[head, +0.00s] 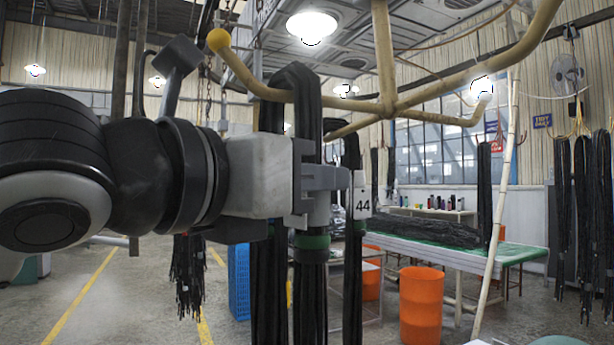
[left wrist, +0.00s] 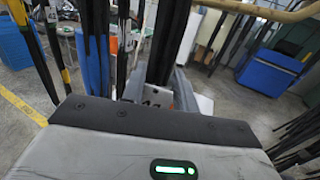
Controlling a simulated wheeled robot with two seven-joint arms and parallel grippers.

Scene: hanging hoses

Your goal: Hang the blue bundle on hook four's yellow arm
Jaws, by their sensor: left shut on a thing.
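My left gripper (head: 318,190) is shut on a black hose bundle (head: 297,80) with a green band (head: 312,241) below the jaws; I see no blue on it. My right gripper is not in view.
Another bundle with a "44" tag (head: 361,195) hangs close to the right. The hook's hub (head: 387,100) and other arms spread right. Behind are an orange bin (head: 421,305), a green table (head: 440,248) and a blue crate (head: 239,282). More bundles hang at far right.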

